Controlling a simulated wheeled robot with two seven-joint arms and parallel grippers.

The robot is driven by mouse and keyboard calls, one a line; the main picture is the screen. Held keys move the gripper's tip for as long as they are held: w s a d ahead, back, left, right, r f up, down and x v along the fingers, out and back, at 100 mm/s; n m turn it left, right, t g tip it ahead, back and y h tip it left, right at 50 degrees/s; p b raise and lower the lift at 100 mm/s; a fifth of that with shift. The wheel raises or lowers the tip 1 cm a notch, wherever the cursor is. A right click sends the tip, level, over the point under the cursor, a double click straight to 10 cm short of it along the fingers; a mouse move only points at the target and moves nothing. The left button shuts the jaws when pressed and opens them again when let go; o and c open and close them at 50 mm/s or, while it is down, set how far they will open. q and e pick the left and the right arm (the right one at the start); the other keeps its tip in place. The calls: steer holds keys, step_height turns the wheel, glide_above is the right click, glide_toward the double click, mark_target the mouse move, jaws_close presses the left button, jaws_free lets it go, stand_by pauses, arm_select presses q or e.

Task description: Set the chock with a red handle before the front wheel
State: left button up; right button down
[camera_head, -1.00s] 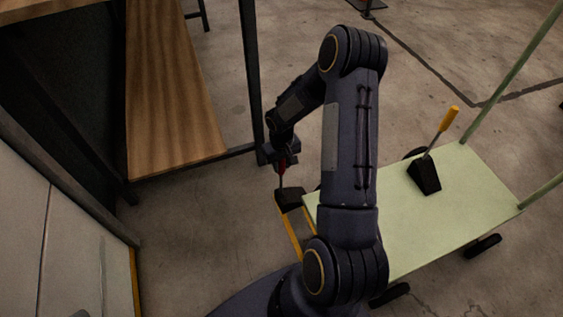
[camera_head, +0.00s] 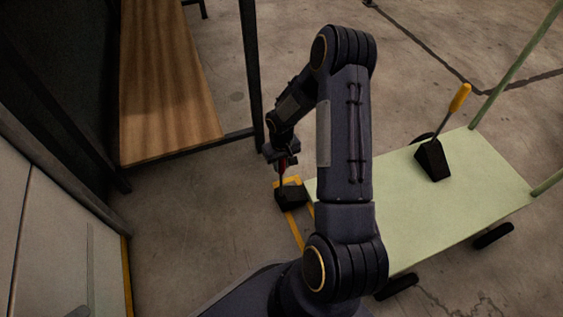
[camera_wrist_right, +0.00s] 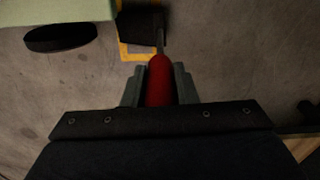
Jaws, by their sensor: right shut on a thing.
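The chock with a red handle shows in the head view as a black wedge (camera_head: 290,196) beside the left end of the green cart (camera_head: 440,225). My right gripper (camera_head: 284,163) is shut on its red handle, above the wedge. In the right wrist view the red handle (camera_wrist_right: 159,82) lies between the fingers of my right gripper (camera_wrist_right: 160,84), and the black wedge (camera_wrist_right: 140,26) is over a yellow floor marking. A dark wheel (camera_wrist_right: 61,37) of the cart is left of the wedge, apart from it. I cannot tell whether the wedge touches the floor. My left gripper is not in view.
A second black chock (camera_head: 433,160) with a yellow handle stands on the cart deck. Yellow floor lines (camera_head: 294,230) run by the cart's left end. A wooden bench (camera_head: 170,110) with a dark post (camera_head: 251,75) stands at the left. Bare concrete lies between.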

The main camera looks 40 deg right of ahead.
steer(key=shift+d, duration=0.35)
steer(key=shift+s+d+f+p, duration=0.1)
steer(key=shift+s+d+p, duration=0.15)
steer(key=shift+d, duration=0.7)
steer(key=shift+s+d+r+p, duration=0.15)
steer(key=shift+s+d, duration=0.25)
steer(key=shift+d, duration=0.5)
steer(key=shift+s+d+f+p, duration=0.15)
steer(key=shift+s+d+p, duration=0.15)
steer(key=shift+d, duration=0.65)
steer(key=c, duration=1.1)
jaws_free()
steer(key=shift+s, duration=0.1)
step_height(320, 180, up, 8)
steer(key=p, duration=0.3)
steer(key=shift+f, duration=0.1)
